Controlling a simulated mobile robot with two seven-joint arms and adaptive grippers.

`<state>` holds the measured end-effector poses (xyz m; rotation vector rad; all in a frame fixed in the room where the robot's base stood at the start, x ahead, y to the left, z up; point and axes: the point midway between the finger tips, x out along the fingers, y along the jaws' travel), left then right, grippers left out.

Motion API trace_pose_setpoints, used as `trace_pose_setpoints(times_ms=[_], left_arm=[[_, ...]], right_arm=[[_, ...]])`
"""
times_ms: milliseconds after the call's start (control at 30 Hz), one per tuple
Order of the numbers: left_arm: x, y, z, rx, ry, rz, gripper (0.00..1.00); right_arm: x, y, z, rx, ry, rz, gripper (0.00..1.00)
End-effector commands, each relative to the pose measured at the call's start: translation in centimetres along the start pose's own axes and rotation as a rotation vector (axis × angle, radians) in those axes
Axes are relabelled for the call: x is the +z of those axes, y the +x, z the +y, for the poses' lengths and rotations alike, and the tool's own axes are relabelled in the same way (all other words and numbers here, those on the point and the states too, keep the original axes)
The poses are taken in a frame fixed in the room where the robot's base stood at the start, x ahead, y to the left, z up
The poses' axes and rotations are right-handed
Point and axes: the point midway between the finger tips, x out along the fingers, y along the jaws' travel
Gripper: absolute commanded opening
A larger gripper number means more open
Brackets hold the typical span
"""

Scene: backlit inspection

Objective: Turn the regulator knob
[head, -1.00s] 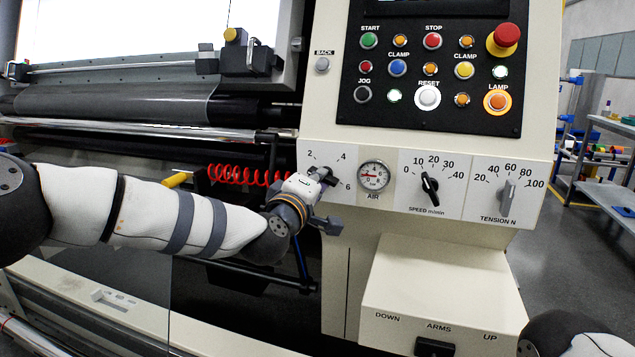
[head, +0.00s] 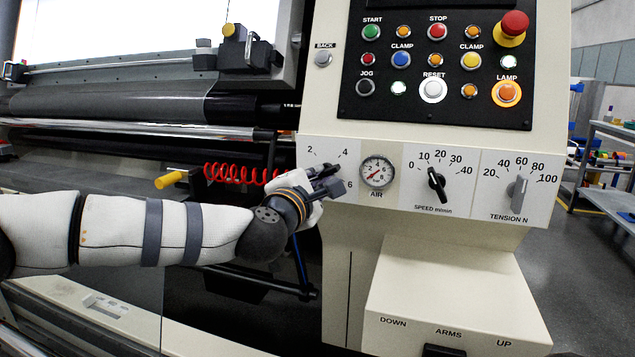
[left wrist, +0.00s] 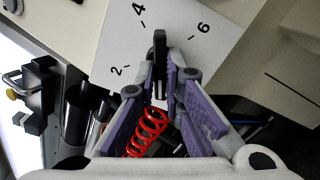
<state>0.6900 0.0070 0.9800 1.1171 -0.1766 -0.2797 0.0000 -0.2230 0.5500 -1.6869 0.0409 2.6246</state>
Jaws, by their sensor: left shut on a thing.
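The black regulator knob (left wrist: 159,48) sits on a white dial plate (head: 313,153) marked 2, 4 and 6, on the left of the cream machine panel. In the left wrist view its bar stands between my fingertips, pointing toward the gap between 4 and 6. My left gripper (head: 328,180) is shut on the knob; its purple-padded fingers (left wrist: 166,88) flank the bar. In the head view my fingers hide most of the knob. The round air gauge (head: 378,172) is just right of the plate; its exact reading is too small to tell. My right gripper is out of view.
The speed knob (head: 436,184) and grey tension knob (head: 517,193) are farther right. Lit buttons and a red mushroom button (head: 514,24) are above. A red coiled hose (head: 235,173) and yellow-ended lever (head: 171,180) are left of the plate. A cream box (head: 450,300) juts out below.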

Motion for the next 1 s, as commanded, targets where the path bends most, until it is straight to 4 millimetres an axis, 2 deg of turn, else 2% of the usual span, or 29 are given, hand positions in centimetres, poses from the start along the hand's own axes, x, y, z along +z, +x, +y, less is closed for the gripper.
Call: trace_pose_setpoints(times_ms=[300, 767, 800, 867, 1000], left_arm=[[0.17, -0.02, -0.19, -0.004, -0.085, -0.004, 0.0], [0.24, -0.03, -0.09, -0.003, -0.097, -0.004, 0.0], [0.24, -0.03, -0.09, -0.003, -0.097, -0.004, 0.14], [0.22, -0.03, -0.08, -0.002, -0.097, -0.004, 0.27], [0.15, -0.02, -0.04, -0.001, -0.096, -0.002, 0.29]], right_arm=[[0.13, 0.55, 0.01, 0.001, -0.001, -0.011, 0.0], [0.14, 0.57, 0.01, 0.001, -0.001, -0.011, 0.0], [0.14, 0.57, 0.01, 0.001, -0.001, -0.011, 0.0], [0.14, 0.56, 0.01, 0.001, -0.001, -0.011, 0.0], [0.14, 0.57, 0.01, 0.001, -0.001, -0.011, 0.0]])
